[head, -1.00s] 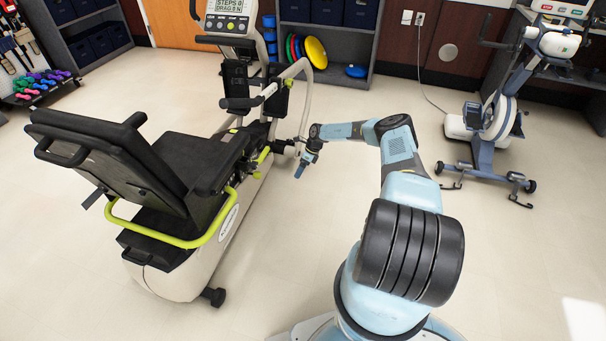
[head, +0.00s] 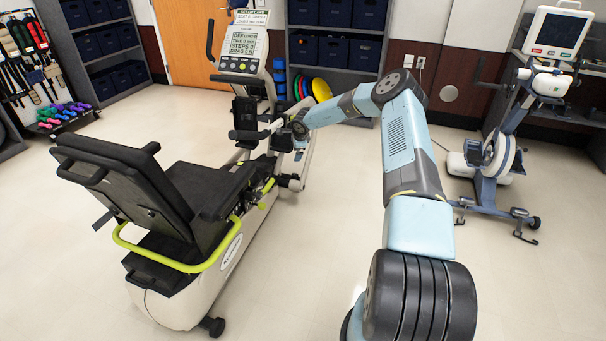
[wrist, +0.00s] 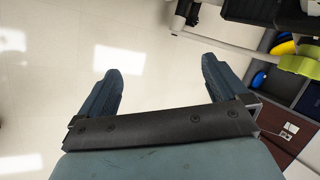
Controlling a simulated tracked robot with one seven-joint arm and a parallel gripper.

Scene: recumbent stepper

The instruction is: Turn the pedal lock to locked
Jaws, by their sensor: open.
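The recumbent stepper (head: 185,285) stands left of my arm in the head view, with a black seat (head: 125,175) and a console (head: 243,50). I cannot make out the pedal lock in either view. My gripper (head: 299,152) is beside the stepper's front, close to its handle arm and partly lost against it. In the wrist view, my gripper (wrist: 160,68) has its two fingers spread wide, with only floor between them. A pale bar (wrist: 215,44) and dark parts show beyond the right finger, apart from it.
A shelf (head: 335,45) with dark bins and coloured discs (head: 320,90) stands behind the stepper. Another exercise machine (head: 497,160) is at the right. Small dumbbells (head: 62,112) sit on a rack at far left. The floor between the machines is clear.

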